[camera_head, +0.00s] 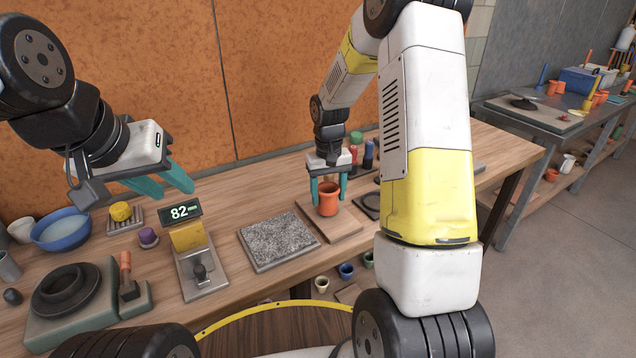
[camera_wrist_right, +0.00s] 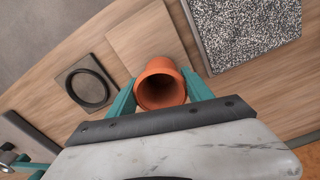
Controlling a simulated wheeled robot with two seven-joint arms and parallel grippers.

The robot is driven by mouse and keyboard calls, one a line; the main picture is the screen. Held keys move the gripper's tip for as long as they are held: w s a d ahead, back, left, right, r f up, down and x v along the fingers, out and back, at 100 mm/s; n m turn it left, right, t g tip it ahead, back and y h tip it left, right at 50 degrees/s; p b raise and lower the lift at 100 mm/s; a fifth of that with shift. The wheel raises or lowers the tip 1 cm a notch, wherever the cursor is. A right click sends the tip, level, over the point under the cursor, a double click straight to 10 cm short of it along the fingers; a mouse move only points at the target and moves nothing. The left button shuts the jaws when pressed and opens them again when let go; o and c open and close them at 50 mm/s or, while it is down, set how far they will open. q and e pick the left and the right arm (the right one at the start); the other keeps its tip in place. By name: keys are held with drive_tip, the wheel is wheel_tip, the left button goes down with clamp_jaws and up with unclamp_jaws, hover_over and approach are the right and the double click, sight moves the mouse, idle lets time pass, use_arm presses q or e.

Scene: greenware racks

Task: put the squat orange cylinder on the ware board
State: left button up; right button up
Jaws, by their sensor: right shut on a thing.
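The squat orange cylinder (camera_head: 328,203) is a small open-topped pot, upright between the teal fingers of my right gripper (camera_head: 328,192). My right gripper is shut on it; in the right wrist view the fingers (camera_wrist_right: 160,92) press its two sides, and the cylinder (camera_wrist_right: 161,86) shows its dark hollow inside. The plain light wooden board, seemingly the ware board (camera_head: 340,229), lies under the cylinder in the head view and also shows in the right wrist view (camera_wrist_right: 145,38). I cannot tell whether the cylinder's base touches it. My left gripper (camera_head: 165,185) is open and empty above the table's left part.
A grey speckled slab (camera_head: 277,242) lies left of the board. A dark square with a ring (camera_wrist_right: 88,86) lies on its other side. Bottles (camera_head: 368,152) stand behind.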

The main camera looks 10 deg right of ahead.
drive_tip(key=shift+f, duration=0.3)
drive_tip(key=o, duration=1.5)
wheel_tip(320, 180, up, 12)
drive_tip(key=s+r+t+y, duration=0.1)
drive_tip(key=s+r+t, duration=0.1)
drive_tip(key=s+r, duration=0.8)
drive_tip(key=s+t, duration=0.1)
drive_tip(key=s, duration=0.3)
drive_tip(key=s+a+r+t+y, duration=0.1)
drive_tip(key=s, duration=0.4)
drive_tip(key=s+a+r+t, duration=0.1)
drive_tip(key=s+t, duration=0.1)
drive_tip(key=s, duration=0.3)
drive_tip(key=shift+a+r, duration=0.1)
drive_tip(key=shift+r, duration=0.15)
